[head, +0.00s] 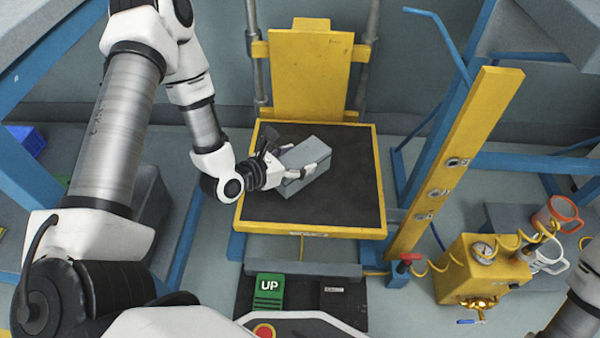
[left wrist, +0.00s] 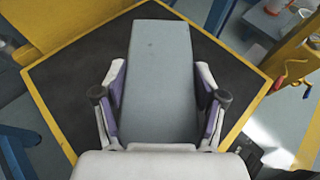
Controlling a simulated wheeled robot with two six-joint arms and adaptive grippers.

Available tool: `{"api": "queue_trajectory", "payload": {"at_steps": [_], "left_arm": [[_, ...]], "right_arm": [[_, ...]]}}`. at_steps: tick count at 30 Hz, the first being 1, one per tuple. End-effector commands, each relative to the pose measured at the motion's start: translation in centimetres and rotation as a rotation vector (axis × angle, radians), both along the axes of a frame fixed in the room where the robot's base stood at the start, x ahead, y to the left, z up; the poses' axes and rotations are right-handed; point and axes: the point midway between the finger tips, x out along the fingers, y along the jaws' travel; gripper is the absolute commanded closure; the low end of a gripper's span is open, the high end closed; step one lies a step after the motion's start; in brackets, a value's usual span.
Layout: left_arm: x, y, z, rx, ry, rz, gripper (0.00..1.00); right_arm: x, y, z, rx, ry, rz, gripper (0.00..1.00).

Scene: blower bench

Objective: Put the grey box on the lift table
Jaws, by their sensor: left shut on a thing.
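The grey box (head: 309,158) is over the black top of the yellow-edged lift table (head: 345,205) in the head view. My left gripper (head: 305,172) reaches in from the left and is shut on the box. In the left wrist view the box (left wrist: 160,75) lies lengthwise between the two fingers of the gripper (left wrist: 160,110), with the table's dark top (left wrist: 75,90) around it. I cannot tell whether the box's underside touches the table top. My right gripper is not in view.
A yellow upright plate (head: 312,72) stands behind the table. A yellow slanted post (head: 455,165) with round fittings rises at its right. A green UP pedal (head: 268,288) is on the floor in front. A yellow pump unit (head: 480,270) and an orange mug-like item (head: 556,212) are at right.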

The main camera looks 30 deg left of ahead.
Motion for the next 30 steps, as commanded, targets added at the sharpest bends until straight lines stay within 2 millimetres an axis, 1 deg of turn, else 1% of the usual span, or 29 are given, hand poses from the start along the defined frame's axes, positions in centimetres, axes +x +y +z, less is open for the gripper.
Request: {"api": "queue_trajectory", "payload": {"at_steps": [1,8,9,15,19,20,21,30], "left_arm": [[0.0,0.0,-1.1,0.001,-0.002,-0.002,0.99],[0.0,0.0,-4.5,0.001,-0.002,-0.001,0.99],[0.0,0.0,-4.7,0.000,-0.002,0.000,0.99],[0.0,0.0,-4.4,0.000,-0.003,0.000,0.99],[0.0,0.0,-4.8,0.000,-0.003,0.000,0.99],[0.0,0.0,-4.7,0.000,0.000,0.000,0.19],[0.0,0.0,-4.7,0.001,0.000,0.000,0.05],[0.0,0.0,-4.7,0.001,-0.001,0.000,0.05]], "right_arm": [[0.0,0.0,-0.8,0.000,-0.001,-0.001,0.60],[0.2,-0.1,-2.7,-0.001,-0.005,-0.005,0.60],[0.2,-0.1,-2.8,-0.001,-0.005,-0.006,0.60],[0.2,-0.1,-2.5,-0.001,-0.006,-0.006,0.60],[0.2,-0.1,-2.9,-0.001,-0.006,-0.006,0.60],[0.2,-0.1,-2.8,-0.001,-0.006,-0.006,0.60],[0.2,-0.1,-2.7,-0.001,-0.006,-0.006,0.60],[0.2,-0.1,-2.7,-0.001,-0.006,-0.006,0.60]]}}
